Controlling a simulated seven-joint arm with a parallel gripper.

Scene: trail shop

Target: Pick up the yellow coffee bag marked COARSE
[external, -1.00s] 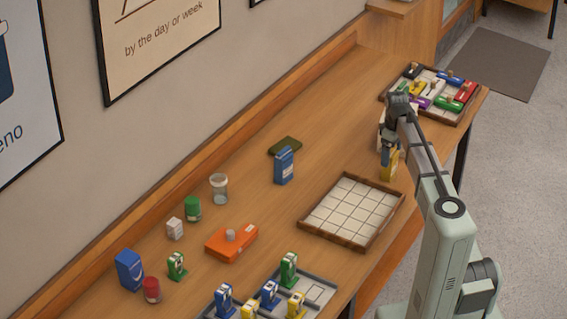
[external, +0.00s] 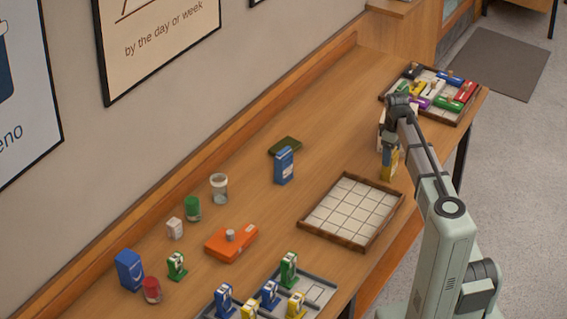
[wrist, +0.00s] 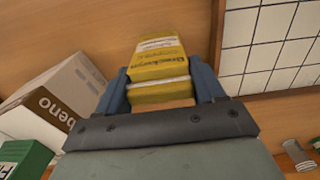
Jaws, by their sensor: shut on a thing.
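My gripper (external: 388,146) is at the right side of the table, just beyond the tiled tray. In the wrist view my gripper (wrist: 160,75) is shut on a yellow packet (wrist: 160,62), with one blue finger on each side. The packet has dark lettering that I cannot read surely as COARSE. In the external view the yellow packet (external: 389,170) shows below the fingers, partly hidden by my arm; I cannot tell whether it touches the table. Other small yellow items (external: 296,306) stand among blue and green ones in the grey tray (external: 318,284) at the front.
The wood-rimmed tiled tray (external: 350,210) is empty, close to my gripper. A white and brown box (wrist: 45,105) lies beside it on the other side. A tray of coloured packets (external: 462,105) is at the far end.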

